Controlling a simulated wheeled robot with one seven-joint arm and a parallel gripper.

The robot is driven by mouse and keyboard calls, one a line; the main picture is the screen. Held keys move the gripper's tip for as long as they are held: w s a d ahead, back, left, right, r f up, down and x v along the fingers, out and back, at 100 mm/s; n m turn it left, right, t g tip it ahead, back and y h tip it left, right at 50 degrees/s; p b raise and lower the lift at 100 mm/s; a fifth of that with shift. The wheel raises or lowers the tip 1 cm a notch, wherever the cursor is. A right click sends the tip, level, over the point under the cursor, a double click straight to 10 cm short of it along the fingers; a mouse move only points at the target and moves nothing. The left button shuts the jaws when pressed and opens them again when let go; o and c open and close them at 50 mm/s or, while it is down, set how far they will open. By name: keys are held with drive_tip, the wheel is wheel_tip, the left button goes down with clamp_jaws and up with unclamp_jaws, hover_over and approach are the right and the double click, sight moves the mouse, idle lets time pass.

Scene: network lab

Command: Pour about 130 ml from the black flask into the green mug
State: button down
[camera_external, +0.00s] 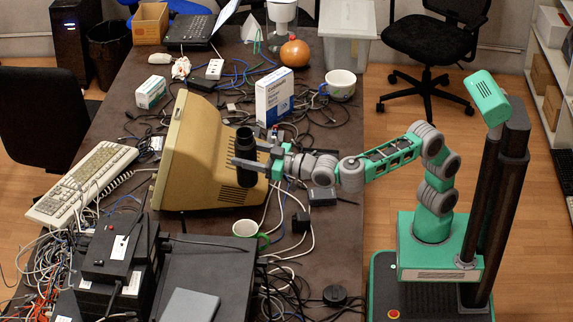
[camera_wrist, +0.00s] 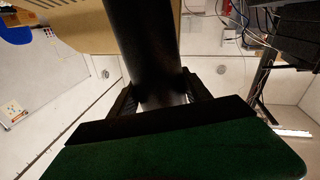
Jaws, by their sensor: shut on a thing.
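The black flask (camera_external: 246,174) is between the fingers of my gripper (camera_external: 250,155), in front of the beige monitor. It looks close to upright in the external view. In the wrist view the dark flask (camera_wrist: 145,45) runs up from between the fingertips (camera_wrist: 160,95), which are shut on it. The green mug (camera_external: 245,229), pale with a green handle, stands on the table below and nearer the camera than the flask. The flask is held apart from the mug. What is inside the mug is not clear, and the flask's contents are hidden.
The beige monitor (camera_external: 188,150) is right behind the flask. A white mug with a blue handle (camera_external: 340,84) and a white-blue box (camera_external: 273,97) stand farther back. Cables and black adapters (camera_external: 301,222) surround the green mug. Black equipment (camera_external: 210,270) fills the near left.

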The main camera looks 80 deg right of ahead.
sight(253, 178)
drive_tip(key=n+p, duration=0.1)
drive_tip(key=n, duration=0.1)
drive_tip(key=shift+a+r+n+t+p, duration=0.2)
drive_tip(key=shift+n+t+p, duration=0.1)
drive_tip(key=shift+t+p, duration=0.1)
drive_tip(key=n+p, duration=0.2)
drive_tip(key=shift+a+f+n+t+y, duration=0.35)
drive_tip(key=shift+a+n+t+y, duration=0.05)
drive_tip(key=shift+f+n+p, duration=0.15)
drive_tip(key=shift+n+p, duration=0.25)
drive_tip(key=shift+d+f+n+p, duration=0.1)
drive_tip(key=shift+f+n+p, duration=0.15)
drive_tip(key=shift+n+p, duration=0.4)
drive_tip(key=f+n+p, duration=0.1)
drive_tip(key=n+p, duration=0.1)
drive_tip(key=d+f+n+t+y+p, duration=0.1)
drive_tip(key=n+p, duration=0.1)
drive_tip(key=shift+f+n+y, duration=0.15)
drive_tip(key=shift+n+y, duration=0.1)
drive_tip(key=shift+y, duration=0.05)
drive_tip(key=shift+f+n+y+p, duration=0.3)
drive_tip(key=shift+f+n+p, duration=0.5)
drive_tip(key=shift+n, duration=0.2)
drive_tip(key=shift+a+f+n, duration=0.25)
drive_tip(key=shift+f+n, duration=0.4)
drive_tip(key=shift+n, duration=0.05)
drive_tip(key=shift+a+f+n+y, duration=0.3)
drive_tip(key=shift+f+n+y, duration=0.1)
drive_tip(key=shift+n, duration=0.1)
